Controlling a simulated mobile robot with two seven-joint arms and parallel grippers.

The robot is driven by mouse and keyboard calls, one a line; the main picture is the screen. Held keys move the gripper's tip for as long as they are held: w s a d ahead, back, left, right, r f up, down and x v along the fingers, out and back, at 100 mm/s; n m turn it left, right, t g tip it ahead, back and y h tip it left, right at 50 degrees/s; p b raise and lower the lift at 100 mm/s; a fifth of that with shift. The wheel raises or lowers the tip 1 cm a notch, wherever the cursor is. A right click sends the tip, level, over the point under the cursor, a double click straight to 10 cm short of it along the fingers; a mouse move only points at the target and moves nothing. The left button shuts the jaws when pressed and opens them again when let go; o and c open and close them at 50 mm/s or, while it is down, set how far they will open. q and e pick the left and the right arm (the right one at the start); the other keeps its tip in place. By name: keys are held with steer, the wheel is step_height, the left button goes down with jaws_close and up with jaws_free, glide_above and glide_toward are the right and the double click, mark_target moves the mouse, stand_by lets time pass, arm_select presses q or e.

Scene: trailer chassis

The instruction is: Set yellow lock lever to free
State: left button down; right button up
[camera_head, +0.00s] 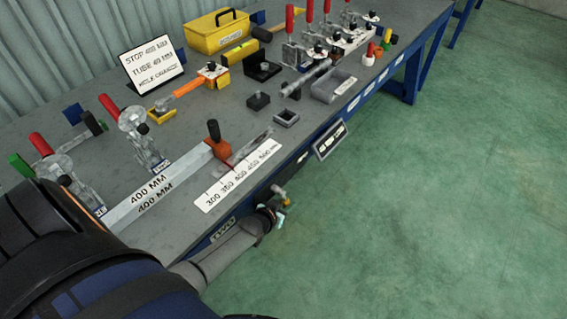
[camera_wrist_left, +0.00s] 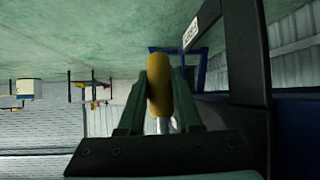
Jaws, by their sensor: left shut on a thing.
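The yellow lock lever shows as a rounded yellow grip (camera_wrist_left: 159,85) in the left wrist view, between the two green fingers of my left gripper (camera_wrist_left: 160,95). The fingers are shut on it from both sides. A short pale stem shows below the grip. The lever's mounting is mostly hidden. My right gripper is not in view.
A workbench (camera_head: 125,85) holds a scale label (camera_head: 238,176), a 400 MM rail (camera_head: 160,185), red-handled clamps (camera_head: 130,125), a yellow toolbox (camera_head: 216,32) and a sign (camera_head: 151,64). The bench front edge lies close to my arm. The green floor (camera_head: 430,200) right of the bench is clear.

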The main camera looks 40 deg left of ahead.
arm_select(q)
steer(key=shift+s+f, duration=0.15)
steer(key=shift+s, duration=0.1)
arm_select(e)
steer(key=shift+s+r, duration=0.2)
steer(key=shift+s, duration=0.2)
arm_select(q)
steer(key=shift+g, duration=0.3)
steer(key=c, duration=0.9)
jaws_free()
steer(key=shift+o, duration=0.2)
steer(key=shift+s+r+p, duration=0.35)
steer(key=shift+r+p, duration=0.1)
steer(key=shift+r, duration=0.05)
steer(key=p+v, duration=0.3)
steer(key=v, duration=0.8)
steer(key=shift+s, duration=0.25)
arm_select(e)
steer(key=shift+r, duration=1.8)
